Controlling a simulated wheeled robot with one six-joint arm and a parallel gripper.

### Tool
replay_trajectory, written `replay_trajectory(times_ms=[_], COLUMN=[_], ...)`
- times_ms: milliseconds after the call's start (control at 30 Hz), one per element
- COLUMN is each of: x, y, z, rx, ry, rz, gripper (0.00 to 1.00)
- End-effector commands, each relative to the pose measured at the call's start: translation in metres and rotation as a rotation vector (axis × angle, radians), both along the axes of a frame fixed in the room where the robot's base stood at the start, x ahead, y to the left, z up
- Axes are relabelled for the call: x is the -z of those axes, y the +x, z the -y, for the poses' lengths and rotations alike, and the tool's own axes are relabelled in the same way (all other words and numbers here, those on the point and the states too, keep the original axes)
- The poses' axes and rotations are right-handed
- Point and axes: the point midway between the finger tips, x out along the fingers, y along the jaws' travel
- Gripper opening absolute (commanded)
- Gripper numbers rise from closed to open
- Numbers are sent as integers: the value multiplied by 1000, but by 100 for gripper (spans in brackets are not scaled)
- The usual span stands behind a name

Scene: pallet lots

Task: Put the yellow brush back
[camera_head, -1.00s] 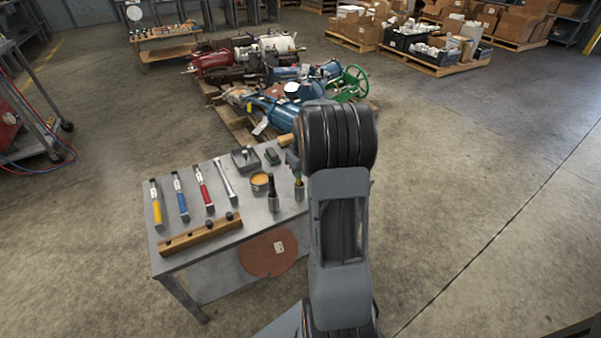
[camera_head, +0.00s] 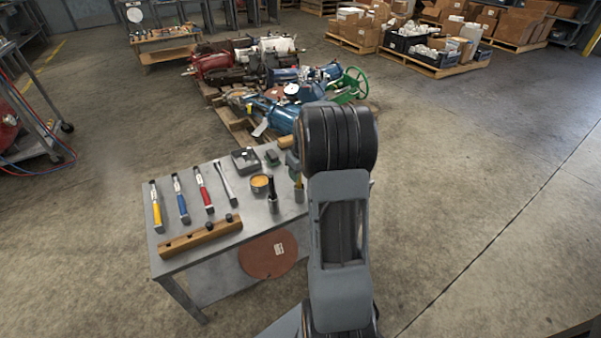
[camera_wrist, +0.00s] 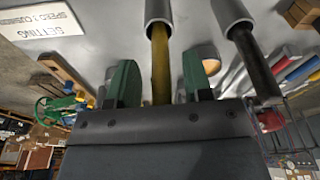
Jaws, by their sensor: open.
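A yellow-handled brush (camera_wrist: 160,66) stands in a metal cup (camera_wrist: 158,10) in the wrist view. Its lower end is hidden inside the cup. In the head view the yellow handle (camera_head: 298,181) shows just left of my arm, in its cup (camera_head: 299,195) at the right side of the grey bench (camera_head: 235,215). My gripper (camera_wrist: 160,80) is open, with one green finger on each side of the yellow handle and a visible gap to both. The fingers are mostly hidden behind my arm in the head view.
A dark-handled tool (camera_head: 271,186) stands in a second cup close beside. A tin (camera_head: 260,184), a grey tray (camera_head: 245,160), tools with yellow (camera_head: 157,208), blue (camera_head: 181,200) and red (camera_head: 204,190) handles, and a wooden block (camera_head: 199,237) are on the bench. A loaded pallet stands behind.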

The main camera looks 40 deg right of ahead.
Motion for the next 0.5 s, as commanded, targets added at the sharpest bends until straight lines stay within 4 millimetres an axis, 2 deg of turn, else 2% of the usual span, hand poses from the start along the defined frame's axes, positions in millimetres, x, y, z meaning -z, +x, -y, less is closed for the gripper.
replay_trajectory(times_ms=[500], x=[-93], y=[-14], z=[1], rx=[0], ry=[-2], rz=[3], gripper=[46])
